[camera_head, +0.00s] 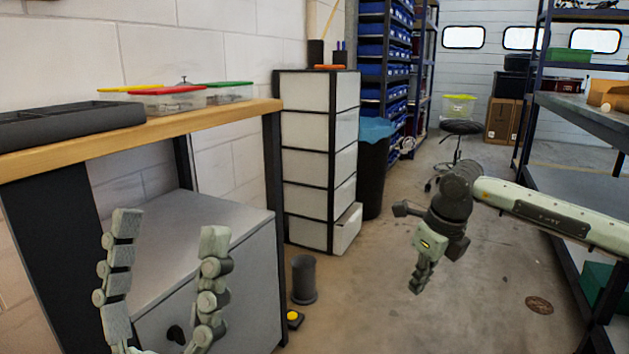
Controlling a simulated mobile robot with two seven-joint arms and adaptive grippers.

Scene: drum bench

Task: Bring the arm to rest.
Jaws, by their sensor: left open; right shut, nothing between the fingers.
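My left gripper (170,232) stands at the lower left of the head view. Its two jointed fingers point up and are spread wide apart, with nothing between them. It appears in front of the grey cabinet under the wooden bench. My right arm (550,213) reaches in from the right edge. My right gripper (417,287) hangs at its end with the fingertips pointing down. It is shut and empty, and appears over the open floor, clear of the furniture. The base of the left gripper is cut off by the bottom edge.
The wooden bench (150,132) at left holds a dark tray (60,124) and several lidded boxes. A white drawer unit (318,160) and a dark bin (373,175) stand behind. A dark cylinder (303,281) stands on the floor. Shelving (590,118) lines the right. Middle floor is mostly free.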

